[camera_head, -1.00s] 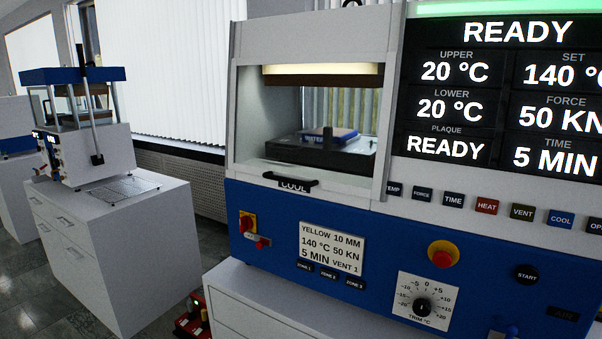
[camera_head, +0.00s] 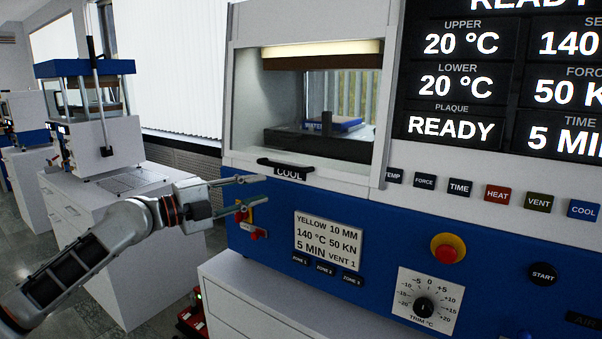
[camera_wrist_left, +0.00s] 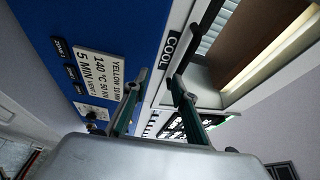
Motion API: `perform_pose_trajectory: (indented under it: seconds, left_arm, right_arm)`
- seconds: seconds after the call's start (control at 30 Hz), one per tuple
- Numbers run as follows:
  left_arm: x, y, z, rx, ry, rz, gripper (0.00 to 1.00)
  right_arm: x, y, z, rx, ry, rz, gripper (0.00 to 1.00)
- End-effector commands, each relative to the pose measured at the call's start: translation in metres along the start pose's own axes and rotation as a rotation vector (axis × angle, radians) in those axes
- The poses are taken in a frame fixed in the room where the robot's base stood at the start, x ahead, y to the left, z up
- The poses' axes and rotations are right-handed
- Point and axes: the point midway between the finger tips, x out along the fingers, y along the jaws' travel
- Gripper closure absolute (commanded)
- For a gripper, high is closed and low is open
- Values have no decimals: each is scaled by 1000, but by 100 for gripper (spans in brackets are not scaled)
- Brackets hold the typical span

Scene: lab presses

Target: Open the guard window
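The guard window (camera_head: 275,115) is the front of the press chamber, which looks clear, so the inside shows through. Its black bar handle (camera_head: 285,163) sits at the lower edge, just above the COOL label (camera_head: 290,174). My left gripper (camera_head: 254,193) is open and empty, in front of the press, a little left of and below the handle. In the left wrist view the two fingers (camera_wrist_left: 157,78) are spread, with the COOL label (camera_wrist_left: 172,48) beyond them. They look apart from the handle. My right gripper is in neither view.
Below the window are a red-and-yellow switch (camera_head: 246,213), a recipe card (camera_head: 329,244) and an emergency stop button (camera_head: 448,247). The display (camera_head: 460,85) is on the right. A second, smaller press (camera_head: 95,120) stands on a cabinet at the left, behind my arm.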

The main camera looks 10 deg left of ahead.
Motion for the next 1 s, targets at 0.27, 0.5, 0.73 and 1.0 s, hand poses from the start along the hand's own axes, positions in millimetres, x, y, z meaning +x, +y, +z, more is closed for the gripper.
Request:
perform_pose_trajectory:
  seconds: [0.27,0.5,0.73,1.0]
  left_arm:
    - [-2,-41,4,87,15,-33,74]
    - [32,-46,3,86,15,-36,74]
    - [62,-44,3,84,15,-34,74]
    - [71,-41,3,85,14,-31,74]
  right_arm:
    - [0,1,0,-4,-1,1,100]
    - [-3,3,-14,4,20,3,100]
    - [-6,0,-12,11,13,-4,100]
    - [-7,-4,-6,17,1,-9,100]
